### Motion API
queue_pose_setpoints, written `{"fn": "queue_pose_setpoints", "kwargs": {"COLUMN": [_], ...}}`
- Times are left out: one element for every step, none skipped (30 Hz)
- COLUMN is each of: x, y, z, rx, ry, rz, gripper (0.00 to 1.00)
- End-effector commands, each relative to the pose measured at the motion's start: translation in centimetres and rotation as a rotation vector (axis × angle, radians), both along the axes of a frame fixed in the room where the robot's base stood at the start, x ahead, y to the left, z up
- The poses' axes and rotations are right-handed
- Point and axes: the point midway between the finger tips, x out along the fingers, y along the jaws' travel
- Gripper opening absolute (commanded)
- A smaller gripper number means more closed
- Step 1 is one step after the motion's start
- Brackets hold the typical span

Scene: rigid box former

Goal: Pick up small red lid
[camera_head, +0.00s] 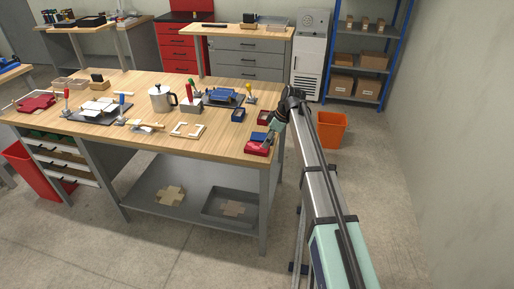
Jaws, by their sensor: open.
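Small red pieces lie at the right end of the wooden workbench (215,145). A small dark-red open box or lid (263,117) sits near the right edge. A brighter red piece (257,149) lies at the front right corner, with a blue piece (261,137) just behind it. I cannot tell for sure which red piece is the small lid. My gripper (270,136) is open and points down over the corner, close to the blue piece and the brighter red piece. The fingertips are too small to show whether they touch anything.
A small blue box (238,115) stands left of the dark-red one. A toggle clamp with a yellow handle (249,93), a metal pot (161,98) and a cream frame (187,130) are on the bench. An orange bin (332,130) stands on the floor at right.

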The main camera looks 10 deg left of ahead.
Motion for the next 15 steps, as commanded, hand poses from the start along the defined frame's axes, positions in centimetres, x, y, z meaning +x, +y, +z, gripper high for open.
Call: {"fn": "queue_pose_setpoints", "kwargs": {"x": [0.0, 0.0, -0.1, -0.1, -0.1, -0.1, -0.1, -0.1, -0.1, 0.0, 0.0, 0.0, 0.0, 0.1, 0.1], "y": [0.1, 0.1, 0.2, 0.3, 0.4, 0.5, 0.6, 0.7, 0.9, 1.1, 1.2, 1.4, 1.4, 1.5, 1.6], "z": [-0.1, -0.3, -0.6, -0.8, -1.2, -1.5, -1.9, -2.2, -2.8, -3.2, -3.6, -4.0, -4.3, -4.5, -4.7], "rx": [0.000, 0.000, -0.001, -0.001, 0.000, 0.000, -0.001, 0.000, -0.001, 0.000, -0.001, -0.001, -0.001, -0.001, -0.001], "ry": [0.001, 0.001, 0.002, 0.003, 0.003, 0.003, 0.002, 0.003, 0.004, 0.003, 0.002, 0.002, 0.002, 0.002, 0.002], "rz": [0.000, 0.000, 0.001, 0.001, 0.000, 0.000, 0.000, 0.000, 0.001, 0.000, 0.000, 0.000, 0.000, 0.000, 0.000], "gripper": [0.69, 0.69, 0.69, 0.69, 0.69, 0.69, 0.69, 0.69, 0.69, 0.69, 0.69, 0.69, 0.69, 0.69, 0.69]}}
